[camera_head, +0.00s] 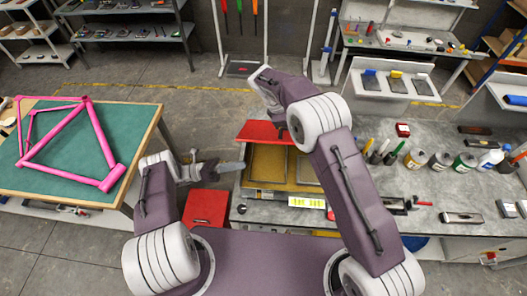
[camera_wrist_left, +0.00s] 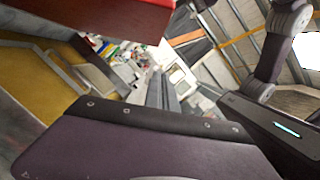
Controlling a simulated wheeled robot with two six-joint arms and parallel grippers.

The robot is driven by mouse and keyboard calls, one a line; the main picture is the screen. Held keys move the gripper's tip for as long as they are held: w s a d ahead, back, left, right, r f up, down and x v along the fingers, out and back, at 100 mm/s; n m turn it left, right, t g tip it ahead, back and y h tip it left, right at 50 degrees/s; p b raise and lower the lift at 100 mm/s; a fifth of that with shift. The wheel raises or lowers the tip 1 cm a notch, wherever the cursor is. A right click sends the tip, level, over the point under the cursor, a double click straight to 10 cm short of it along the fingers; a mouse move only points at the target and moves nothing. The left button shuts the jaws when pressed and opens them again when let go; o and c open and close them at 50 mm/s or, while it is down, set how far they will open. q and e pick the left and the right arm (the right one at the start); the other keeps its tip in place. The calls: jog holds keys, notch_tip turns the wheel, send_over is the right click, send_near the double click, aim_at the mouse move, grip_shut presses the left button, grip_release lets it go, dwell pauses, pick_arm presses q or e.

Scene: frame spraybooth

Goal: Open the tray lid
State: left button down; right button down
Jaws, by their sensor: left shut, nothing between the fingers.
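The tray (camera_head: 247,177) stands on the left end of the grey bench, and its yellow-brown inside with dividers is visible. Its red lid (camera_head: 262,132) is raised along the far side; my right arm hides part of the tray and lid. In the left wrist view the lid (camera_wrist_left: 120,18) crosses the top left above the tray's yellow inside (camera_wrist_left: 28,75). My left gripper (camera_head: 238,166) is shut and empty, just left of the tray's left side. I cannot tell whether it touches the tray. My right arm reaches over the bench, but its gripper does not show.
Bottles and cans (camera_head: 440,160) and tools stand on the grey bench (camera_head: 400,192) to the right. A red box (camera_head: 206,208) is below the bench's left end. A pink frame (camera_head: 62,165) lies on the green table (camera_head: 60,190) at left. Open floor lies behind the tray.

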jog(key=shift+w+f, duration=0.1)
pick_arm(q)
jog(key=w+d+r, duration=0.3)
jog(key=d+r, duration=0.2)
jog(key=d, duration=0.4)
jog(key=shift+w+d, duration=0.35)
jog(key=shift+w, duration=0.05)
